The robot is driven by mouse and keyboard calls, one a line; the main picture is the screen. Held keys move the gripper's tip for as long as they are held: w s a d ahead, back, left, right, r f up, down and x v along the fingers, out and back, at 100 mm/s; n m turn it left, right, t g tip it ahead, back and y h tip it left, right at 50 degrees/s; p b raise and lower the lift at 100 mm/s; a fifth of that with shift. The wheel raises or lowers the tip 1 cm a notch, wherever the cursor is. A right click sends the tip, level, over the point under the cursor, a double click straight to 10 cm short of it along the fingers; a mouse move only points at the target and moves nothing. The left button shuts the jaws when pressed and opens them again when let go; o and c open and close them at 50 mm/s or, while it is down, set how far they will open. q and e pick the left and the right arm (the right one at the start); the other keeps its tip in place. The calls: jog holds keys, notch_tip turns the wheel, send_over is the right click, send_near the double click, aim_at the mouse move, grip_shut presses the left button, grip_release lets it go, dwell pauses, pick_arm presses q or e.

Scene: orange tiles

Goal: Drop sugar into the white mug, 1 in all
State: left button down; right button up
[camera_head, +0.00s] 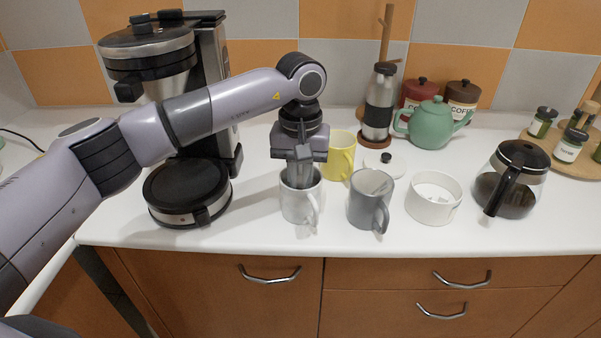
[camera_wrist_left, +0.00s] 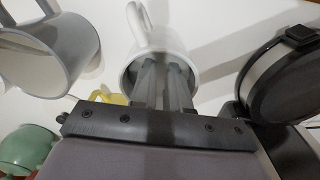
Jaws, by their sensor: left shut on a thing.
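The white mug (camera_head: 301,207) stands upright on the counter, in the middle of the head view. My left gripper (camera_head: 300,182) points down with its fingertips inside the mug's opening. In the left wrist view the two fingers (camera_wrist_left: 165,85) reach into the white mug (camera_wrist_left: 150,38), close together. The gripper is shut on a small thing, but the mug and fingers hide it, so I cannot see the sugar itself. A white round bowl (camera_head: 434,200) with pale pieces in it stands to the right. My right gripper is not in view.
A grey mug (camera_head: 369,205) stands just right of the white mug, and a yellow mug (camera_head: 341,157) behind it. The coffee maker (camera_head: 187,190) stands left. A glass coffee pot (camera_head: 511,180), a green teapot (camera_head: 433,124) and a steel grinder (camera_head: 379,105) stand farther right and back.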

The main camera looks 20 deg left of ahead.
pick_arm(q)
jog(key=shift+f, duration=0.2)
jog(key=c, duration=1)
grip_release()
jog(key=shift+c, duration=0.2)
grip_shut()
dwell(0.4)
jog(key=shift+r+p, duration=1.9)
jog(key=shift+r, duration=2.65)
